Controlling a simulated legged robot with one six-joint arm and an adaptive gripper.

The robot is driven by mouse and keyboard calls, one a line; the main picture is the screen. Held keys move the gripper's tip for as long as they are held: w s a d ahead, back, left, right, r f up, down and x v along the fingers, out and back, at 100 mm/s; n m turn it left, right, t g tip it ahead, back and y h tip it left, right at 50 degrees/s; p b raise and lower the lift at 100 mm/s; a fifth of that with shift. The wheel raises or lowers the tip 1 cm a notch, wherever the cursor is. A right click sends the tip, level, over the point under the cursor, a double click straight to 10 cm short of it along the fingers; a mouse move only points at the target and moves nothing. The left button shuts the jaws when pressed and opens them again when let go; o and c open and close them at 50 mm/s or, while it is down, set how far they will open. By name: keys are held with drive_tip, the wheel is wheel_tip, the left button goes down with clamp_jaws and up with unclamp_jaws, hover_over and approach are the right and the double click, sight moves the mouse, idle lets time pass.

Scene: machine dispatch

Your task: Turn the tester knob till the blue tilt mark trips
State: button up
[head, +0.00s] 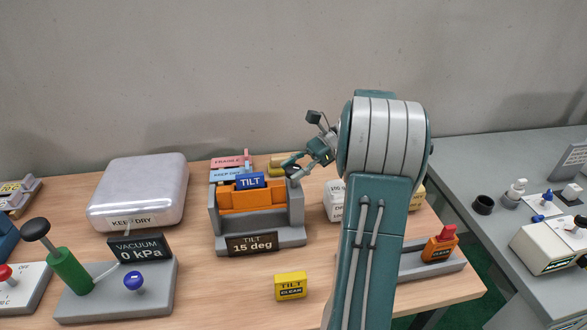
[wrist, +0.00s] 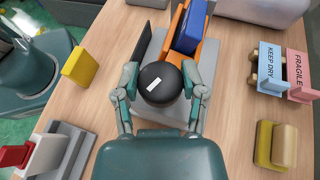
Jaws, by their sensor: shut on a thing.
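The tilt tester is a grey frame (head: 297,215) with an orange cradle (head: 252,200) and a sign reading "TILT 15 deg" (head: 253,243). The blue tilt mark (head: 250,181), lettered "TILT", sits on the cradle; its blue body also shows in the wrist view (wrist: 193,30). The black round knob (wrist: 158,92) has a white bar on its face, slanting up to the right. My gripper (wrist: 160,80) is shut on the knob, one finger on each side. In the head view my gripper (head: 297,169) is at the frame's right side, and the knob is hard to make out.
A yellow "TILT CLEAR" block (head: 291,286) lies in front of the tester. A vacuum unit (head: 120,296) and a silvery case (head: 138,191) stand left. Pink "FRAGILE" (wrist: 299,73) and pale blue "KEEP DRY" (wrist: 270,65) stamps stand behind the tester.

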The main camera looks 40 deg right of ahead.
drive_tip(key=shift+n+g, duration=0.6)
drive_tip(key=shift+g, duration=0.1)
drive_tip(key=shift+f+g, duration=0.1)
drive_tip(key=shift+g, duration=0.2)
drive_tip(key=o, duration=1.1)
drive_tip(key=shift+o, duration=0.2)
drive_tip(key=shift+n, duration=0.3)
